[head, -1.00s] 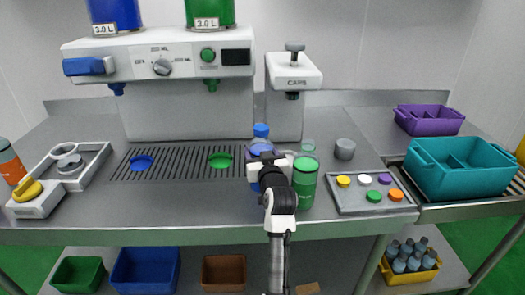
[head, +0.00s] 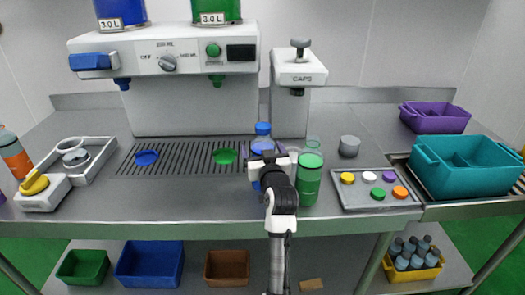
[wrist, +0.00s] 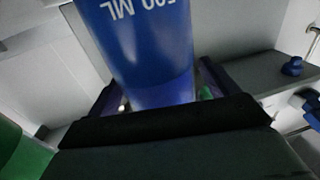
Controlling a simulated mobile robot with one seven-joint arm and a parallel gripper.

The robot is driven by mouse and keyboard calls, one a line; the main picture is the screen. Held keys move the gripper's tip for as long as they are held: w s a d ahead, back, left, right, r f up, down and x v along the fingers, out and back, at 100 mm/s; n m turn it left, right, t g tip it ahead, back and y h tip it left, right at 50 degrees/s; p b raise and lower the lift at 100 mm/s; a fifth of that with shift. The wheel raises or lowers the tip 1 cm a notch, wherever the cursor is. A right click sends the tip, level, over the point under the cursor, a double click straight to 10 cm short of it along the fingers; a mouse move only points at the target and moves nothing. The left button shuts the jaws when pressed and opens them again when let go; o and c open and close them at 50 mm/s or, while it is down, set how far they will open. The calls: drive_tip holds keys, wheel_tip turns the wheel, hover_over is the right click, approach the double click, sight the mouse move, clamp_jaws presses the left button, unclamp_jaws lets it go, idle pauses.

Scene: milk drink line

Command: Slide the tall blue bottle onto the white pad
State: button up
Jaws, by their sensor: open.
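The tall blue bottle (head: 262,143) stands upright on the counter in front of the caps press, partly hidden by my gripper. In the wrist view the blue bottle (wrist: 150,50), marked 500 ML, fills the middle and shows upside down. My gripper (head: 271,163) is open, low over the counter. Its fingers lie on either side of the bottle; I cannot tell whether they touch it. I cannot pick out the white pad; the area behind the bottle is hidden.
A green bottle (head: 309,180) stands close to the right of my gripper. A clear cup (head: 313,143) and grey cylinder (head: 349,146) are behind it. A tray of coloured caps (head: 374,190) lies right. The drip grille (head: 185,160) is left, under the dispenser (head: 165,52).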

drive_tip(key=shift+s, duration=0.1)
drive_tip(key=s+d+b, duration=0.1)
drive_tip(key=s+d, duration=0.2)
drive_tip(key=s, duration=1.5)
drive_tip(key=shift+s+r, duration=0.15)
drive_tip(key=shift+s, duration=0.05)
drive_tip(key=s+p, duration=0.1)
drive_tip(key=p, duration=0.3)
drive_tip(key=shift+s+d, duration=0.1)
drive_tip(key=shift+s+p, duration=0.1)
drive_tip(key=shift+p, duration=0.2)
drive_tip(key=shift+s+d+p, duration=0.1)
drive_tip(key=shift+s+p, duration=0.15)
drive_tip(key=shift+p, duration=0.2)
